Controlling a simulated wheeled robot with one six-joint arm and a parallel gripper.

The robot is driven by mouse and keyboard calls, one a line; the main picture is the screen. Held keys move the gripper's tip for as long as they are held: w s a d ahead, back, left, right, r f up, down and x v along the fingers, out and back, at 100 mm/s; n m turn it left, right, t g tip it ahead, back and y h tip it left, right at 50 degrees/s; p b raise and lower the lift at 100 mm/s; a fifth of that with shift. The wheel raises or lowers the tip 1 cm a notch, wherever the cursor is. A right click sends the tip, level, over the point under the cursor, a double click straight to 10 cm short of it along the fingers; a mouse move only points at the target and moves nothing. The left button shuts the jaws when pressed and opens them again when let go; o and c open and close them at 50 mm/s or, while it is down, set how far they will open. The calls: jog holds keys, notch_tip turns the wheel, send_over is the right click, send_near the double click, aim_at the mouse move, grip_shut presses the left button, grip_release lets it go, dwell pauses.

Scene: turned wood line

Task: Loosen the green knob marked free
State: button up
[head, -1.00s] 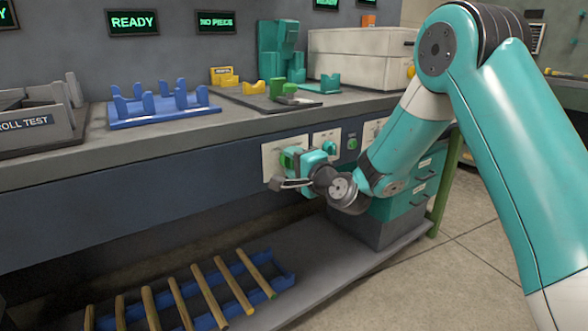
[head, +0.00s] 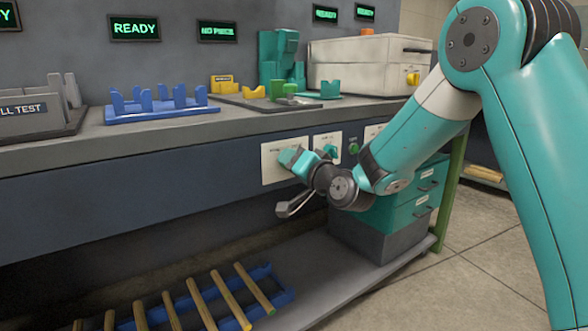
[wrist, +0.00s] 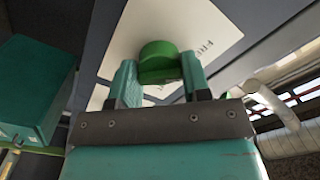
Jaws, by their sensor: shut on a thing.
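The green knob (wrist: 158,53) sticks out from a white card with dark lettering that seems to read FREE (wrist: 205,28) in the wrist view. My gripper (wrist: 158,72) is shut on the knob, with one teal finger against each side. In the head view my gripper (head: 292,158) is at the left white card (head: 270,172) on the bench front. There its fingers and wrist hide the knob. I cannot see any turn mark on the knob.
A second white card with a small teal knob (head: 330,150) is just right of my gripper. A small green button (head: 353,146) is farther right. Teal drawers (head: 415,195) stand below. A blue rack (head: 284,297) with wooden rods lies on the lower shelf.

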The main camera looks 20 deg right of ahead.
dwell(0.3)
jog(key=shift+f, duration=0.1)
jog(key=o, duration=0.9)
jog(key=shift+s, duration=0.1)
jog(key=shift+b+v, duration=4.7)
jog(key=shift+v, duration=3.95)
